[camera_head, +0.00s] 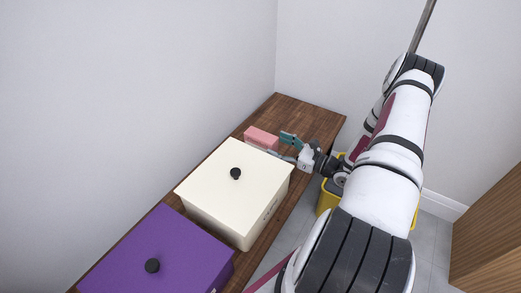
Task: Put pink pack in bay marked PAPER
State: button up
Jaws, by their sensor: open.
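The pink pack (262,138) is a small block on the wooden counter, just beyond the cream box and near the wall. My gripper (278,145) is open at its right, with its fingers pointing left towards it. The near finger reaches down close to the pack's near right side; I cannot tell whether it touches. No bay with a readable PAPER mark shows. The cream box (222,194) has small marks on its right side, too small to read.
A purple box (160,253) with a black knob stands nearer on the wooden counter (309,118); the cream box also has a black knob. A yellow container (326,199) is on the floor, partly behind my arm. A wooden panel (490,232) stands at right. The counter's far end is clear.

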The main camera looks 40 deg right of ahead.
aim_at(261, 138)
jog(key=shift+b+x, duration=1.2)
jog(key=shift+x, duration=2.7)
jog(key=shift+f, duration=0.1)
jog(key=c, duration=1.5)
